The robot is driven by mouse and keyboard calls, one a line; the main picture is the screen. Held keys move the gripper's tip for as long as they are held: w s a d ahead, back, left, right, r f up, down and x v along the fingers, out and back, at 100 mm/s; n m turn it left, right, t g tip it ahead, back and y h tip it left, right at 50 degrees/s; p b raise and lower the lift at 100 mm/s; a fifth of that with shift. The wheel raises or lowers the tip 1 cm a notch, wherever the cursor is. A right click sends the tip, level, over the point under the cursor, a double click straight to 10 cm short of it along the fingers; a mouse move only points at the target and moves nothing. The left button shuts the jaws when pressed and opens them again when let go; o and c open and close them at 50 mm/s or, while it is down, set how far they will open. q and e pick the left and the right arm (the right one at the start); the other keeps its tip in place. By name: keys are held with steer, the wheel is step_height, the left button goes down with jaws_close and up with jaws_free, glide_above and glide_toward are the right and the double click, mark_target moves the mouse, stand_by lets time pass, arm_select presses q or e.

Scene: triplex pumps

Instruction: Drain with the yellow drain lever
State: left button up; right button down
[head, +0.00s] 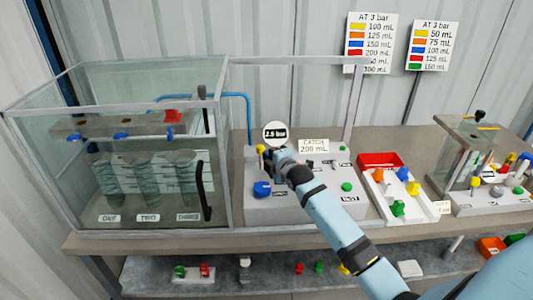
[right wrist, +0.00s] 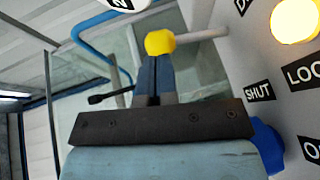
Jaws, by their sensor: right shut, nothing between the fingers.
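The yellow drain lever (head: 261,149) stands at the left of the grey pump panel (head: 300,207), just below the round gauge. In the right wrist view its yellow knob (right wrist: 160,42) sits at the end of a pale rod that runs to the right. My right gripper (head: 274,155) is shut and empty, beside the lever in the head view. In the right wrist view its closed fingers (right wrist: 154,75) point at the knob, with the tips at its lower edge. I cannot tell whether they touch. My left gripper is not in view.
The gauge (head: 275,133) reads 2.5 bar, and a sign (head: 314,146) reads CATCH 200 mL. A blue knob (head: 262,189) is on the panel below the gripper. A glass tank (head: 135,205) stands left.

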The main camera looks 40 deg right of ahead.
steer(key=shift+w+d+f, duration=0.1)
steer(key=shift+w+f, duration=0.05)
steer(key=shift+w, duration=0.75)
steer(key=shift+w+r+p, duration=0.1)
steer(key=shift+r+p, duration=0.2)
steer(key=shift+p, duration=0.25)
steer(key=g+p, duration=0.1)
steer(key=p, duration=0.1)
steer(key=w+p, duration=0.1)
steer(key=shift+w+d+r+m+g+p, duration=0.1)
steer(key=shift+d+r+m+g+p, duration=0.2)
steer(key=shift+d+g+p, duration=0.1)
steer(key=shift+w+d+f+y, duration=0.1)
steer(key=shift+w+f+y, duration=0.05)
steer(key=shift+y, duration=0.25)
steer(key=shift+d+f+g+p, duration=0.1)
steer(key=shift+f+g+p, duration=0.1)
steer(key=shift+g+p, duration=0.1)
steer(key=shift+f, duration=0.1)
